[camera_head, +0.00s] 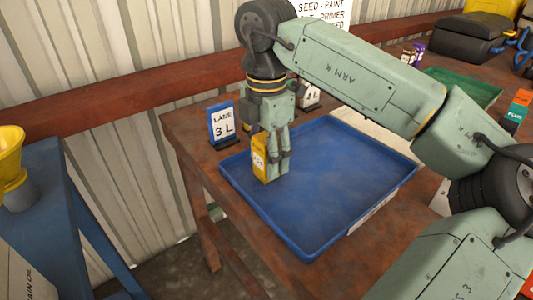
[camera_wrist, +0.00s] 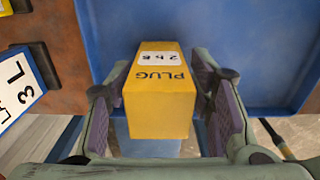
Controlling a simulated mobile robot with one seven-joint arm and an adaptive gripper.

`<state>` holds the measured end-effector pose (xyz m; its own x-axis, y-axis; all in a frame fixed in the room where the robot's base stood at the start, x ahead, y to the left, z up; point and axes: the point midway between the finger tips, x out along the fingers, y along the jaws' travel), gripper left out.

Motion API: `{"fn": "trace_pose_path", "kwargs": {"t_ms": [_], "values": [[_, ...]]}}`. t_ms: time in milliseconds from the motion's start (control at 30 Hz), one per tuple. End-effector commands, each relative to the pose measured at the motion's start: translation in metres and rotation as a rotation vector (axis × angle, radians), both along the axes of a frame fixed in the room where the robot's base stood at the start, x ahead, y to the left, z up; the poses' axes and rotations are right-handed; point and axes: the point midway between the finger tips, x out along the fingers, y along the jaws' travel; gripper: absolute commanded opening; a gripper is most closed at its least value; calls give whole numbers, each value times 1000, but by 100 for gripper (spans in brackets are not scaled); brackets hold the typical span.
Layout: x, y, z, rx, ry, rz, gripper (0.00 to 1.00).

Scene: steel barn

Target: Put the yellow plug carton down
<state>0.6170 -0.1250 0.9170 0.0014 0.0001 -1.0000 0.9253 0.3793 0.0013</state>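The yellow plug carton (camera_head: 259,163) is upright at the left part of the blue tray (camera_head: 321,205). In the wrist view the carton (camera_wrist: 160,115) shows a plain yellow end and a white label beside the word PLUG. My gripper (camera_head: 279,160) points down over the tray with its fingers at the carton.
A blue-framed LANE 3 L sign (camera_head: 221,123) stands beside the tray's left corner. Another sign (camera_head: 311,97) is partly hidden behind my gripper. A green tray (camera_head: 466,86) lies farther back. The rest of the blue tray's floor is clear.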

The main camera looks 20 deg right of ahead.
Motion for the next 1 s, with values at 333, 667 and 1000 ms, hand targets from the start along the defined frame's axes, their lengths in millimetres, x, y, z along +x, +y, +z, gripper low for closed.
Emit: {"fn": "trace_pose_path", "kwargs": {"t_ms": [333,667,1000], "values": [[0,0,1,0,0,0,53],[0,0,39,-2,-1,-1,53],[0,0,112,-1,0,-1,53]]}}
